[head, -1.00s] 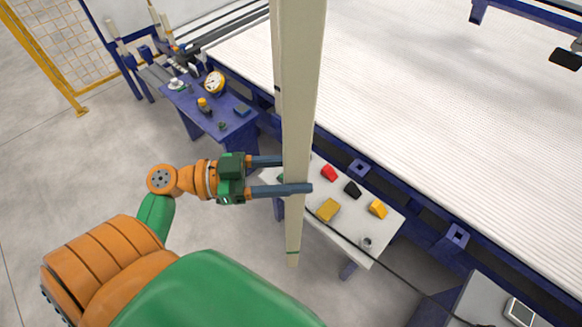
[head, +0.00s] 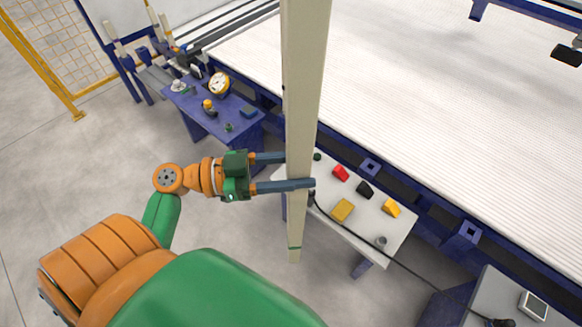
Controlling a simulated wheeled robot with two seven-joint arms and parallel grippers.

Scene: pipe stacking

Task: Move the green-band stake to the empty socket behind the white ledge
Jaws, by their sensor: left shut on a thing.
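The green-band stake (head: 303,90) is a tall cream post, held upright in front of me. Its green band shows near its lower end, which hangs clear in front of the white ledge (head: 402,222). My left gripper (head: 300,171) is shut on the stake, with one finger passing in front of it. Behind the white ledge, square blue sockets show along the blue frame: one (head: 370,167) behind the ledge's middle and another (head: 468,233) farther right. Both look empty. The stake hides part of the frame and the ledge's left end. My right gripper is not in view.
The ledge carries red, black and yellow blocks (head: 342,210), a small grey cylinder (head: 381,242) and a dark cable. A blue table (head: 190,110) with small items stands at the left. A grey cabinet (head: 490,300) is at lower right. The large white ribbed bed (head: 430,110) lies behind.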

